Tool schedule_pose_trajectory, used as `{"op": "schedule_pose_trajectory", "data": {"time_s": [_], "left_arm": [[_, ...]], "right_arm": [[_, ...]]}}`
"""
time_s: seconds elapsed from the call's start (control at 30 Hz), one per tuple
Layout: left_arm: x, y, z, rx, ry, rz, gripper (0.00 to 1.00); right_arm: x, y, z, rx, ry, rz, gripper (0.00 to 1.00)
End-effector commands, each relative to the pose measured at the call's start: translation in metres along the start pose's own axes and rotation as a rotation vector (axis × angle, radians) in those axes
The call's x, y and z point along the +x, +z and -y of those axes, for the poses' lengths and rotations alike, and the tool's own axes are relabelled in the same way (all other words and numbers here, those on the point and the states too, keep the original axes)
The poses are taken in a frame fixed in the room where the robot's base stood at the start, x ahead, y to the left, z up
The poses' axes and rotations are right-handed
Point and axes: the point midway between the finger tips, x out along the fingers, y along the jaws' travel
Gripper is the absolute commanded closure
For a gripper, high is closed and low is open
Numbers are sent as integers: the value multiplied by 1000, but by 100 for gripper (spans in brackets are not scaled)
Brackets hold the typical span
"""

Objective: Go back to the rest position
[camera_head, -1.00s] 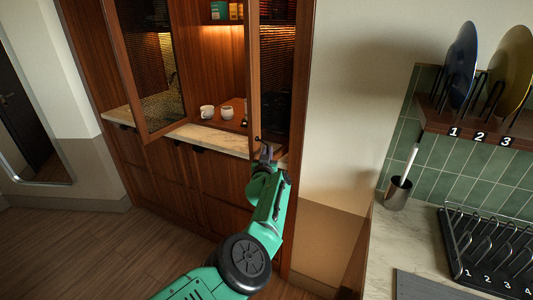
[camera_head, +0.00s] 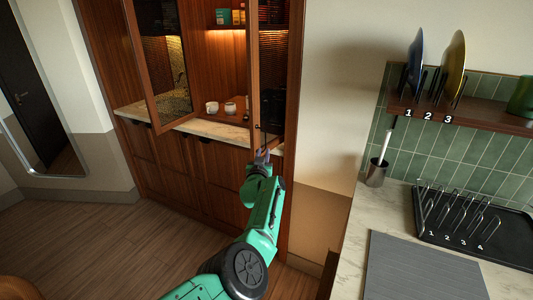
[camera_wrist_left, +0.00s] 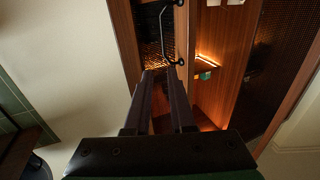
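My left arm reaches up from the bottom of the head view. Its gripper (camera_head: 262,156) is just below the black handle on the right glass door (camera_head: 254,80) of the wooden cabinet, which stands open. In the left wrist view the two dark fingers (camera_wrist_left: 159,73) are parallel with an empty gap between them. The black door handle (camera_wrist_left: 166,35) is beyond the fingertips, its lower end close to the right one. I cannot tell if they touch. My right gripper is in no view.
The left glass door (camera_head: 158,65) also stands open. Two white cups (camera_head: 230,108) sit inside the cabinet. At right are a counter with a grey mat (camera_head: 420,268), a black rack (camera_head: 480,240), a brush holder (camera_head: 376,172) and a plate shelf (camera_head: 480,118). Floor at left is clear.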

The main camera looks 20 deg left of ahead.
Motion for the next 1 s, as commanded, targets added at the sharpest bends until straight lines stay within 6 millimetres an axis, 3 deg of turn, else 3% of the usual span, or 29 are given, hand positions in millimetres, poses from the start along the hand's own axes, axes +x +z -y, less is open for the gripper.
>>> {"op": "schedule_pose_trajectory", "data": {"time_s": [0.17, 0.4, 0.57, 0.67, 0.77, 0.8, 0.87, 1.0], "left_arm": [[0, 0, 3, 0, -1, 0, 78], [0, 0, 3, 0, -1, 0, 78], [-2, 9, 4, 5, 2, 13, 78], [-14, 53, 10, 30, 17, 79, 78], [-43, 132, 19, 73, 52, 206, 78], [-60, 166, 24, 91, 69, 267, 78], [-88, 216, 30, 116, 94, 356, 78], [-168, 322, 47, 166, 151, 569, 78]], "right_arm": [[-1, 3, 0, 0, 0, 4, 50], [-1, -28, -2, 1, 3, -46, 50], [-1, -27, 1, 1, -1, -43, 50], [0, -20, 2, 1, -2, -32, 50], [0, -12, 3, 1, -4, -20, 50], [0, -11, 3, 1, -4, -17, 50], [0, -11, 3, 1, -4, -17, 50], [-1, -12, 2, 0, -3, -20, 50]]}}
